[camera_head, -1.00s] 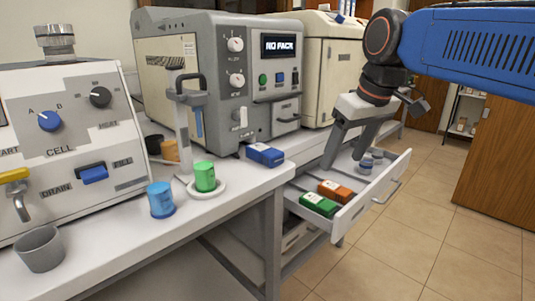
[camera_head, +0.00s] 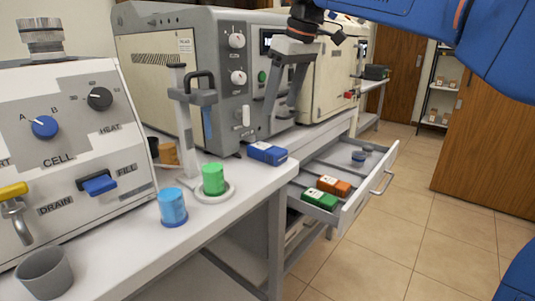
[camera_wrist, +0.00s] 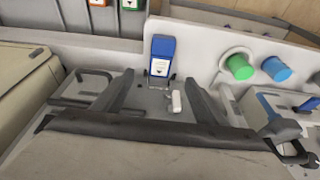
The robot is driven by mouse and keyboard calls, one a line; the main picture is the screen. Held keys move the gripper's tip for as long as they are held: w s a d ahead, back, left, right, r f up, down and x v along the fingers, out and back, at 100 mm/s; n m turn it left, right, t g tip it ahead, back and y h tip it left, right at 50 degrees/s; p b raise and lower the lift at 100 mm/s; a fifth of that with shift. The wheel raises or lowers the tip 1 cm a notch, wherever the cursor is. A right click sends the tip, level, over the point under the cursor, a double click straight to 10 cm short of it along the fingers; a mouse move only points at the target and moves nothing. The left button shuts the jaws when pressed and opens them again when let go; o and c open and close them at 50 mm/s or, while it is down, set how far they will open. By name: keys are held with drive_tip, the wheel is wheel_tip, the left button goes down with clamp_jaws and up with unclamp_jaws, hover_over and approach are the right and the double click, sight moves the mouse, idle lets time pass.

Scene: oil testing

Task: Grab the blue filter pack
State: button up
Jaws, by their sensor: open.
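The blue filter pack (camera_head: 267,153) lies on the white bench near its right end, in front of the grey tester. In the wrist view the blue pack (camera_wrist: 161,57) shows its white label, past the fingertips and roughly centred between them. My gripper (camera_head: 281,112) is open and points down, above the bench in front of the tester. Its fingers are spread and empty in the wrist view (camera_wrist: 158,84). There is a gap between the fingers and the pack.
An open drawer (camera_head: 352,207) at the right holds a green pack (camera_head: 320,199), an orange pack (camera_head: 333,186) and small cups. A stand with a handle (camera_head: 193,95), a green cup (camera_head: 213,179) and a blue cup (camera_head: 172,207) are left of the pack. The tester (camera_head: 220,60) stands close behind.

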hover_over(268, 147)
drive_tip(key=s+d, duration=0.1)
drive_tip(key=d, duration=0.1)
drive_tip(key=x, duration=0.2)
drive_tip(key=s+d+x, duration=0.1)
drive_tip(key=x, duration=0.5)
drive_tip(key=shift+s+d+f, duration=0.15)
drive_tip(key=shift+s+f, duration=0.1)
drive_tip(key=shift+f, duration=0.05)
drive_tip(key=shift+x, duration=2.65)
drive_tip(key=shift+s+f, duration=0.1)
drive_tip(key=shift+f, duration=0.15)
drive_tip(key=shift+c, duration=0.3)
drive_tip(key=c, duration=1.2)
drive_tip(key=shift+r, duration=0.1)
